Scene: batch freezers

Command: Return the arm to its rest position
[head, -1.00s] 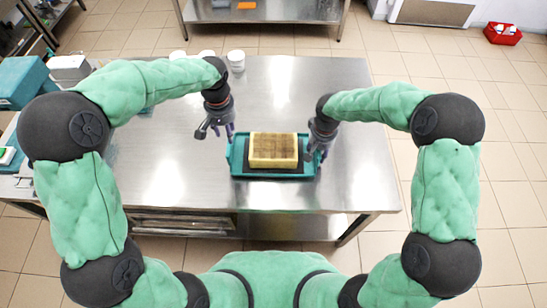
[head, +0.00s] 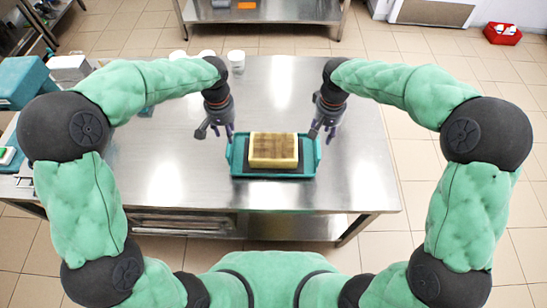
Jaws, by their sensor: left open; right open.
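My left gripper (head: 217,131) is open and empty, above the steel table just left of the teal tray's back left corner. My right gripper (head: 321,132) is open and empty, near the tray's back right corner. The teal tray (head: 238,168) lies on the table between and in front of the grippers. A yellow-brown block (head: 273,149) sits in the tray on a dark surface. I cannot tell whether the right fingertips touch the tray edge.
The steel table (head: 180,180) is mostly bare around the tray. White cups (head: 236,61) stand at its back edge. Teal and white boxes (head: 22,82) are at the left. A second steel table (head: 290,10) stands behind, and a red bin (head: 502,33) is on the floor at the back right.

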